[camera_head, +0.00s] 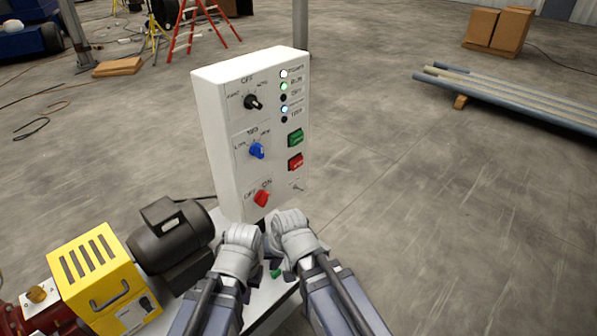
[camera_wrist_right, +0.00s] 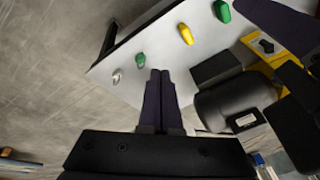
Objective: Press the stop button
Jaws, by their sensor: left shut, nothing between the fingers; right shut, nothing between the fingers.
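A white control box (camera_head: 272,122) stands upright in the middle of the head view. The red stop button (camera_head: 295,163) is on its right side, just below a green button (camera_head: 295,138). My left gripper (camera_head: 240,250) and right gripper (camera_head: 292,235) are low in front of the box, below the stop button and apart from it. Their fingers are mostly hidden in the head view. In the right wrist view my right gripper (camera_wrist_right: 157,78) is shut and empty, its tips over the edge of a light tabletop (camera_wrist_right: 150,42). The stop button does not show there.
The box also has a black knob (camera_head: 253,102), a blue knob (camera_head: 257,151), a red off/on switch (camera_head: 262,198) and a column of indicator lights (camera_head: 284,87). A dark motor (camera_head: 172,235) and yellow unit (camera_head: 103,275) stand to the left.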

